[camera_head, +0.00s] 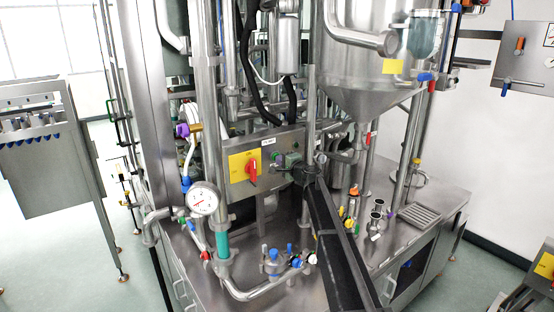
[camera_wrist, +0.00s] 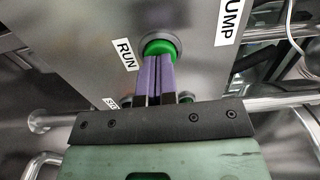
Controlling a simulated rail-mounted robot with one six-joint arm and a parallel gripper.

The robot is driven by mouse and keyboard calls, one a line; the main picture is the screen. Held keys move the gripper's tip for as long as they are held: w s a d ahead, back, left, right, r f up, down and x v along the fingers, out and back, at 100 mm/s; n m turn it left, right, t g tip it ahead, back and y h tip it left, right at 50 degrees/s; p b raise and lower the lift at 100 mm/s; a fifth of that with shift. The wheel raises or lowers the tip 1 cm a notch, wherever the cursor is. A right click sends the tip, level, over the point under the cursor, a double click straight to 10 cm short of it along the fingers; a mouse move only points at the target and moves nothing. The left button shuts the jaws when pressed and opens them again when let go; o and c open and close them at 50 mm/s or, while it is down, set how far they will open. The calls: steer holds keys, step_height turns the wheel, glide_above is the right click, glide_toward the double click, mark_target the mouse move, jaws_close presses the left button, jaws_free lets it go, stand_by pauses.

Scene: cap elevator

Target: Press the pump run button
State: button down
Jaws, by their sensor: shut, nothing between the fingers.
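The pump run button is a round green button (camera_wrist: 162,46) in a metal ring on a steel panel (camera_wrist: 90,45), beside a "RUN" label (camera_wrist: 125,52). My gripper (camera_wrist: 157,60) has its purple fingers shut together with nothing between them. The fingertips are right at the button in the wrist view and cover its lower part. I cannot tell whether they touch it or whether it is pressed in. In the head view, my arm reaches up to the right part of the control box (camera_head: 290,140).
A "PUMP" label (camera_wrist: 229,20) is at the panel's edge. Another label (camera_wrist: 110,103) is partly hidden by my gripper. A red switch on a yellow plate (camera_head: 237,166) sits on the control box. A gauge (camera_head: 203,199), pipes and a hopper (camera_head: 365,75) crowd around it.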

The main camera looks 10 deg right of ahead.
steer(key=shift+w+a, duration=0.15)
steer(key=shift+w, duration=0.2)
stand_by(0.6)
steer(key=shift+w, duration=0.1)
steer(key=v, duration=0.5)
steer(key=shift+s, duration=0.25)
stand_by(0.6)
